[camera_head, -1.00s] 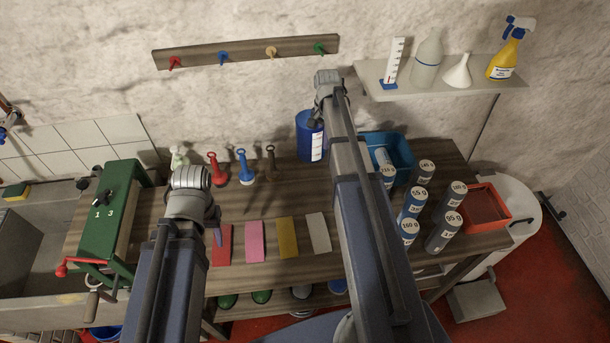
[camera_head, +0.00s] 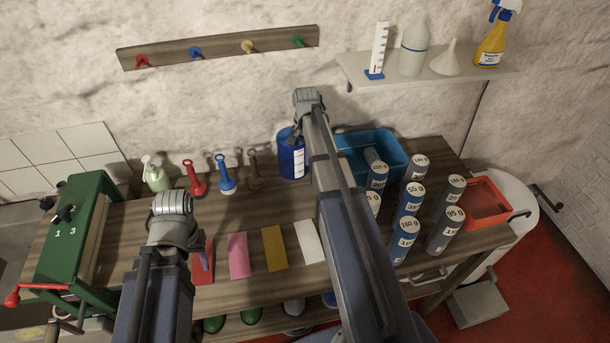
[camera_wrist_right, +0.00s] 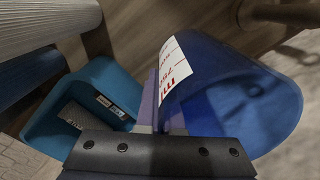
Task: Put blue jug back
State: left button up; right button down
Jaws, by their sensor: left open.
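The blue jug (camera_head: 291,160) with a white measuring label is at the back of the wooden bench, left of the blue bin. It is upright; I cannot tell if its base touches the bench. My right gripper (camera_wrist_right: 163,115) is shut on the jug's side, and the jug's blue body (camera_wrist_right: 235,100) fills the right of the right wrist view. In the head view my right arm hides that gripper's fingers. My left gripper (camera_head: 203,262) is over the red card at the bench front, open and mostly hidden behind its wrist.
A blue bin (camera_head: 395,152), several labelled cylinders (camera_head: 408,200) and a red tray (camera_head: 488,205) are to the right. A shelf (camera_head: 430,73) hangs above.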

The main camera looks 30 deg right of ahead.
aim_at(306, 167)
pick_arm(q)
jog(key=shift+f, duration=0.5)
pick_arm(e)
jog(key=shift+f, duration=0.55)
pick_arm(q)
notch_tip(306, 167, down, 4)
jog(key=b, duration=0.3)
jog(key=shift+r+b, duration=0.2)
jog(key=shift+b, duration=0.2)
pick_arm(e)
notch_tip(306, 167, down, 4)
jog(key=shift+r, duration=0.25)
pick_arm(q)
jog(key=shift+f, duration=0.15)
pick_arm(e)
jog(key=shift+f, duration=0.15)
jog(key=c, duration=1.1)
grip_release()
jog(key=shift+o, duration=0.2)
notch_tip(306, 167, up, 12)
jog(key=p, duration=1.2)
jog(key=shift+r, duration=0.25)
pick_arm(q)
notch_tip(306, 167, up, 12)
jog(key=shift+r, duration=0.2)
pick_arm(e)
jog(key=shift+f, duration=0.1)
